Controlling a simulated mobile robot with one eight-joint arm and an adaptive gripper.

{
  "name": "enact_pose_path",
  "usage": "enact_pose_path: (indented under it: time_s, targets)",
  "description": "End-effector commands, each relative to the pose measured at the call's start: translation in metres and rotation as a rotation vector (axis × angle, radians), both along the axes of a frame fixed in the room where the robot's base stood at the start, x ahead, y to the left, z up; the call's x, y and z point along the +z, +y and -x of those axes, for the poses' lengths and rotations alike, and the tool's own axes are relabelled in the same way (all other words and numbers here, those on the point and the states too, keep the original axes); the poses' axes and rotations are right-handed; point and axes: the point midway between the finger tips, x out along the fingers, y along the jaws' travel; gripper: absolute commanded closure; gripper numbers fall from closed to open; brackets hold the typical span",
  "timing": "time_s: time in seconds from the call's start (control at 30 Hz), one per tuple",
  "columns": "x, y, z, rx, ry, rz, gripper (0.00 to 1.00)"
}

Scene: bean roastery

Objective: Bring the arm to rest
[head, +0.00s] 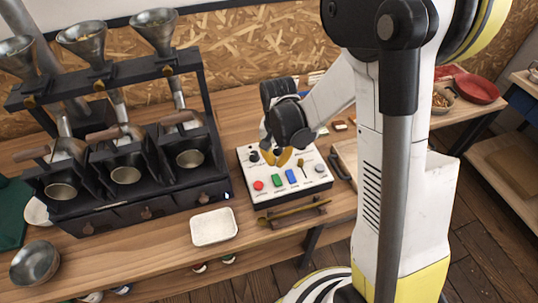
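My arm reaches down from the upper right over a wooden bench (150,250). My gripper (278,160) is at its end, with yellow fingers pointing down over the back of a white control panel (312,186). The panel carries red, green and blue buttons, a grey knob and a small lever. The fingers are small and partly hidden by the wrist, so I cannot tell whether they are open or shut, or whether they touch the panel. I see nothing held in them.
A black roaster rack (130,205) with metal funnels stands on the left. A white tray (214,227) lies in front of it, and a metal bowl (35,263) sits at the left front corner. A red pan (477,88) is at the right.

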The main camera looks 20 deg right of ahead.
Motion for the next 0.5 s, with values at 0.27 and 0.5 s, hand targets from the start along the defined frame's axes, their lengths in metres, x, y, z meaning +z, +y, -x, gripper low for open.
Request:
enact_pose_path:
  time_s: [0.27, 0.5]
  targets:
    - [0.006, 0.0, 0.001, 0.009, -0.012, 0.0, 1.0]
    - [0.061, 0.0, 0.018, 0.117, -0.142, 0.008, 1.0]
